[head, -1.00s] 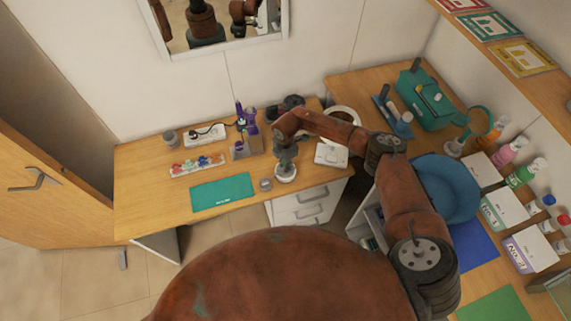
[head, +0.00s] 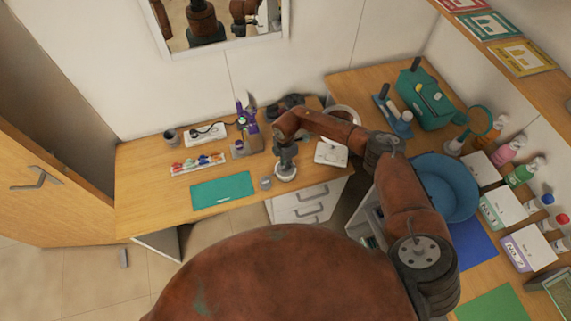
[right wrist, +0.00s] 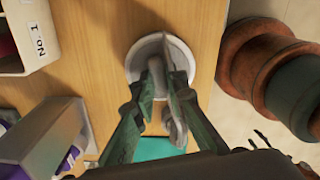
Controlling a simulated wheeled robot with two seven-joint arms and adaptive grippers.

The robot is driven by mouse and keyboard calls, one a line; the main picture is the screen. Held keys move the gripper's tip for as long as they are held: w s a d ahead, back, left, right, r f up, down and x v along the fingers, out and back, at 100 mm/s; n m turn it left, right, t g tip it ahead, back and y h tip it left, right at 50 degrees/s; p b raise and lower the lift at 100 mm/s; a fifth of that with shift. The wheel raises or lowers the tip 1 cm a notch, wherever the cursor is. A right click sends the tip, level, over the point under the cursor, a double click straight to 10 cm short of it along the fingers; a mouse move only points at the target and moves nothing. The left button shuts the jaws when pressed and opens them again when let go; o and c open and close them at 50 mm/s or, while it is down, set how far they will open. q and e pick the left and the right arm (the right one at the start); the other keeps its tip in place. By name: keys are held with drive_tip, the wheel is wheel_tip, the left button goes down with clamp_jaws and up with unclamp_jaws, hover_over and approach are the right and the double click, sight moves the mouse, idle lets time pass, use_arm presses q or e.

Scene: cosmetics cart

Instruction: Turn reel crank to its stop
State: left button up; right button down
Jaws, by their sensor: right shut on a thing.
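The reel (head: 286,174) is a small round white-grey piece near the front edge of the back desk. In the right wrist view, its pale round base (right wrist: 134,62) lies on the wood, with a grey crank (right wrist: 156,70) above it. My right gripper (head: 286,160) points down over the reel in the head view. In the right wrist view, the green fingers of my right gripper (right wrist: 160,92) are closed around the crank's grip, which they partly hide. A grey curved arm shows beside the right finger. The crank's exact angle is hard to tell. My left gripper is not in view.
A colourful tray (head: 197,164) and a purple-topped stand (head: 247,125) are farther left. A "No.1" box (right wrist: 30,40) shows in the wrist view.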

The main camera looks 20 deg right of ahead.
drive_tip(key=c, duration=1.9)
unclamp_jaws()
drive_tip(key=shift+c, duration=0.2)
drive_tip(key=shift+r, duration=0.1)
wheel_tip(320, 180, up, 12)
